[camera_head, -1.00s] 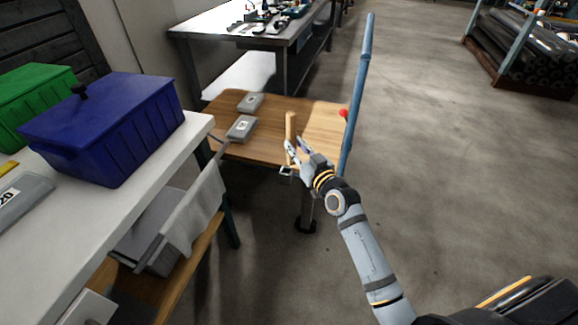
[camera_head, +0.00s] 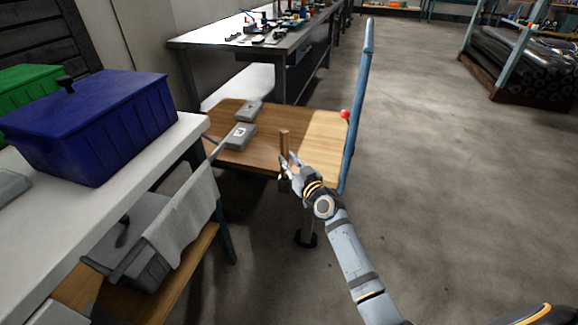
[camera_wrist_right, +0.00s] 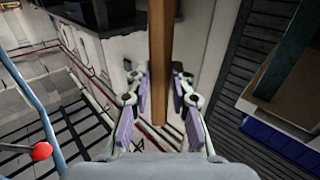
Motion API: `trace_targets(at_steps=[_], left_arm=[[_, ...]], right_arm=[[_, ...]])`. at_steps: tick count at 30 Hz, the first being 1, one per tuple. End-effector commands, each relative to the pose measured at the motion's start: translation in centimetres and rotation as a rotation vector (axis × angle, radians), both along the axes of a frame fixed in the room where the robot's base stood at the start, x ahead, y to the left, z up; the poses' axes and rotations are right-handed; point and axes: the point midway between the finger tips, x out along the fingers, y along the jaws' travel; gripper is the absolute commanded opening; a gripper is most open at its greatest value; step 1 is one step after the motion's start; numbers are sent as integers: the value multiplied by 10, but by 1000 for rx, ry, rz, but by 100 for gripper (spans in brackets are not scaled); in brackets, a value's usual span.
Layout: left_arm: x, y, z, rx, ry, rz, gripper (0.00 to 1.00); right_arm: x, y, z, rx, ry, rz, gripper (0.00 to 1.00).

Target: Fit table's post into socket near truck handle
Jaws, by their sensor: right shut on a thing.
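The wrist view shows the post (camera_wrist_right: 162,50) between the two fingers (camera_wrist_right: 161,95). A dark leg with a round foot (camera_head: 306,240) shows below the top. A blue upright bar (camera_head: 357,105) with a red knob (camera_head: 345,114) stands at the table's right edge; I cannot tell whether they touch. The bar (camera_wrist_right: 35,100) also shows in the wrist view. I cannot make out a socket. My left gripper is out of view.
Two grey boxes (camera_head: 240,136) lie on the table top. A white workbench (camera_head: 100,215) with a blue bin (camera_head: 100,125) stands close on the left. A metal bench (camera_head: 250,45) is behind. Grey rolls (camera_head: 515,62) lie on a rack at right. The floor at right is clear.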

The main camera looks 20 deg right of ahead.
Motion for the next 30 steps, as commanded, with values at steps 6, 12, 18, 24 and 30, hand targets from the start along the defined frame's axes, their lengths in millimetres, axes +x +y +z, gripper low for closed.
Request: trace_targets(at_steps=[6, 12, 18, 24, 30], left_arm=[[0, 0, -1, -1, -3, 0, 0], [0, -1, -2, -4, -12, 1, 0], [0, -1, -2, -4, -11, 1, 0], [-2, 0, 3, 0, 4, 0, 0], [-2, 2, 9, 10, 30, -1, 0]], right_arm=[[0, 0, 0, 0, 0, 0, 0], [0, 0, -1, 0, 1, 0, 39], [0, 0, -1, 0, 1, 0, 44], [-1, 0, 3, -1, 1, 0, 44], [-43, -9, 1, -5, 4, 0, 44]])
